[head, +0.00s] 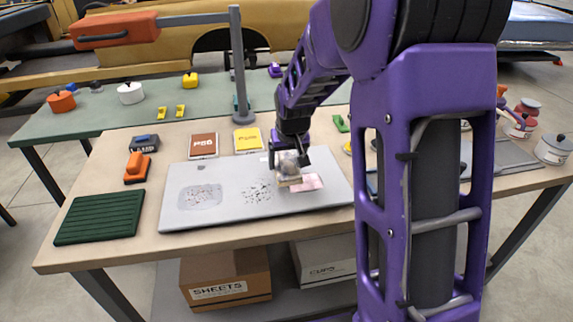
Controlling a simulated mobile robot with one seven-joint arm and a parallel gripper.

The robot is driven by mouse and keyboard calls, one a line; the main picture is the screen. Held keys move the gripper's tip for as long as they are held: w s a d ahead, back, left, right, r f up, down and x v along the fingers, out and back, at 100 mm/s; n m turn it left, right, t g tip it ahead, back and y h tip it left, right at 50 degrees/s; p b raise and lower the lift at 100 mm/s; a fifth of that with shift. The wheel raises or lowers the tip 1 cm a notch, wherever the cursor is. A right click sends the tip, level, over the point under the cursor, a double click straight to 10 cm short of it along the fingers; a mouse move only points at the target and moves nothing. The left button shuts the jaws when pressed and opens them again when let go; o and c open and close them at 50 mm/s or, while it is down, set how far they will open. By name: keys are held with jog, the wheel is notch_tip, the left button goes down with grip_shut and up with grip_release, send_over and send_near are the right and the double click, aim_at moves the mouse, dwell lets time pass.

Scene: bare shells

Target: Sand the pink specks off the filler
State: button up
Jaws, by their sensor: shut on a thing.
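A light grey panel (235,208) lies flat on the wooden bench. A pale filler patch with pink and dark specks (200,197) is on its left part. A cluster of dark specks (258,192) is in its middle. A pink patch (309,183) shows toward the right. My gripper (289,162) points down over the right part of the panel, shut on a small tan and grey block (290,181), which looks like a sanding block. The block is beside or partly over the pink patch; I cannot tell if it touches the panel.
A dark green ribbed mat (100,217) lies at the bench's left, with an orange tool (137,168) behind it. Brown (203,145) and yellow (248,140) packets lie behind the panel. A grey post (239,65) stands behind. My arm hides much of the bench's right side.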

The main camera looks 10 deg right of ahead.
jog(key=shift+r+p, duration=1)
jog(key=shift+r, duration=0.85)
